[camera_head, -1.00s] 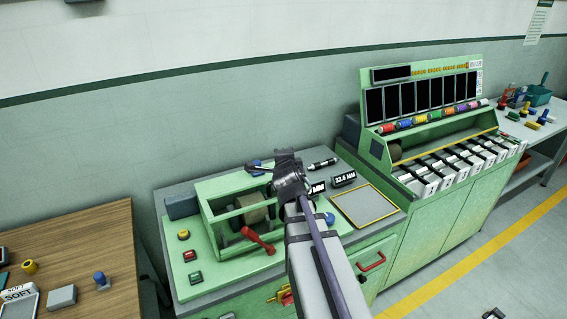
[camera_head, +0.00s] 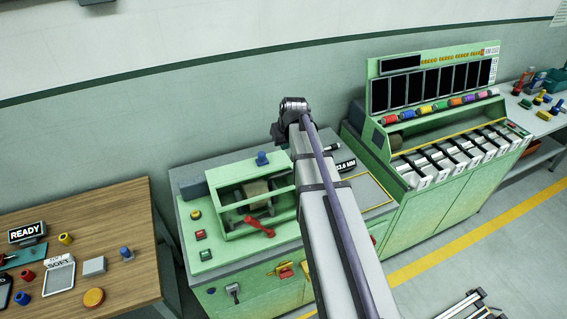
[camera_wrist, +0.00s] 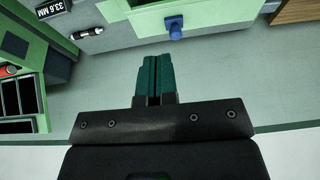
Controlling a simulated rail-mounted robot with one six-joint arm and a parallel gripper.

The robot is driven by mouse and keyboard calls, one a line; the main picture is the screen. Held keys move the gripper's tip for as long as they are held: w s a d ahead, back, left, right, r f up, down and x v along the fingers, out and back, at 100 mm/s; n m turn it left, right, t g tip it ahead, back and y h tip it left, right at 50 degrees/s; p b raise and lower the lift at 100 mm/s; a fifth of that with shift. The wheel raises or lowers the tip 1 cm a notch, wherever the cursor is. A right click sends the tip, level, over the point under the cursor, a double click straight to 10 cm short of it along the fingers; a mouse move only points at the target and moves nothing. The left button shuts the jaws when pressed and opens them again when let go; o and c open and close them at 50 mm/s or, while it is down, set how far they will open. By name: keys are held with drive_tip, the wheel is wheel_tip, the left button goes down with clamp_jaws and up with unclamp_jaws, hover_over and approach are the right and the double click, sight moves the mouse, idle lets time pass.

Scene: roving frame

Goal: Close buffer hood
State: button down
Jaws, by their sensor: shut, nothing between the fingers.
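The buffer is a green open-framed housing (camera_head: 232,232) on the bench left of centre in the head view, with a tan wheel (camera_head: 257,190) inside and a red lever (camera_head: 260,226) at its front. I cannot tell which framed part is the hood. A blue knob (camera_head: 262,158) stands at its back top edge, and a blue knob on green also shows in the wrist view (camera_wrist: 174,27). My gripper (camera_wrist: 153,62) has its teal fingers together and empty, apart from the knob. In the head view my wrist is raised behind and right of the housing; the fingertips are hidden there.
A millimetre display (camera_head: 345,166) stands right of my arm. A green cabinet with dark screens (camera_head: 430,90) and coloured spools is further right. A wooden table (camera_head: 125,205) with a READY sign (camera_head: 27,232) is left. Open wall lies behind my wrist.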

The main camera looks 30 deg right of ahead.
drive_tip(key=b+x, duration=0.4)
drive_tip(key=s+b+x, duration=0.1)
drive_tip(key=b+x, duration=0.3)
drive_tip(key=s+b+x, duration=0.1)
drive_tip(key=b+x, duration=0.3)
drive_tip(key=shift+f, duration=0.7)
drive_tip(key=shift+s+f+b, duration=0.15)
drive_tip(key=shift+b, duration=0.25)
